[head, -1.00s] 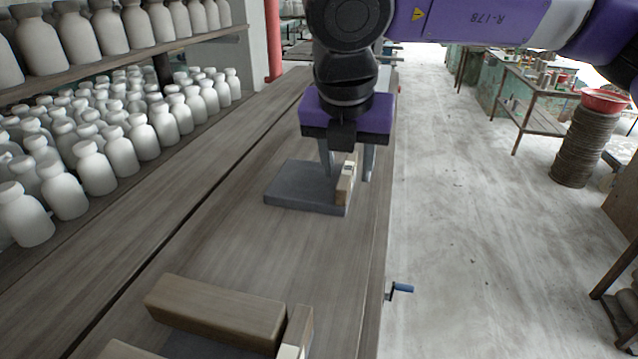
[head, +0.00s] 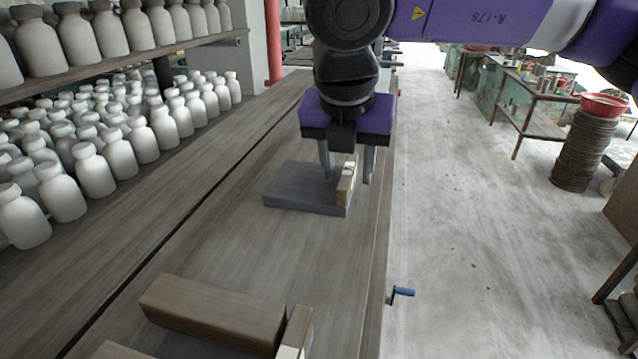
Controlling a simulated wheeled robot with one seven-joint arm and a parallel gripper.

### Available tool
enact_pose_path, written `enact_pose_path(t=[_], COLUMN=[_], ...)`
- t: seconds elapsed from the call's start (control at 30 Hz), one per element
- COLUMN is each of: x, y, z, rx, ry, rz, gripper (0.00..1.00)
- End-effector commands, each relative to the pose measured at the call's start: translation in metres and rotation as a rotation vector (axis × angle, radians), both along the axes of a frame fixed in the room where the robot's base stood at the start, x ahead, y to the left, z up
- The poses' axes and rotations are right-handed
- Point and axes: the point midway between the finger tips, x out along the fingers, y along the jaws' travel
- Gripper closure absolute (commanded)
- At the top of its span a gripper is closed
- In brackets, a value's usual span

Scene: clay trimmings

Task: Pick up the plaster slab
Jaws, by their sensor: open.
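A flat grey slab (head: 295,188), which I take to be the plaster slab, lies on the wooden bench below my gripper. A small pale wooden block (head: 345,185) stands along its right edge; I cannot tell whether it is fixed to the slab. My gripper (head: 347,181) points down and is open. Its left finger is over the slab and its right finger is past the right edge, with the block between them in this view. Whether the fingers touch anything I cannot tell.
A wooden block (head: 212,313) and a smaller pale block (head: 296,330) lie on the near bench (head: 215,230). White bottles (head: 118,152) crowd the left. A blue-handled crank (head: 402,292) sticks out from the bench's right side. Open floor (head: 465,220) lies to the right.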

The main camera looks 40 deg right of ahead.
Motion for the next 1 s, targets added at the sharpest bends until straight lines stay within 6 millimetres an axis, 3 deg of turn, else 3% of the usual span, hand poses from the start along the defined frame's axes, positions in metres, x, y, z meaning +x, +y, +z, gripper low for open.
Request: enact_pose_path(t=[0.07, 0.27, 1.0], x=[0.0001, 0.0001, 0.0000], y=[0.0001, 0.0001, 0.0002], z=[0.0001, 0.0000, -0.0002], rx=[0.000, 0.000, 0.000], ry=[0.000, 0.000, 0.000], rz=[0.000, 0.000, 0.000], gripper=[0.62, 1.00, 1.00])
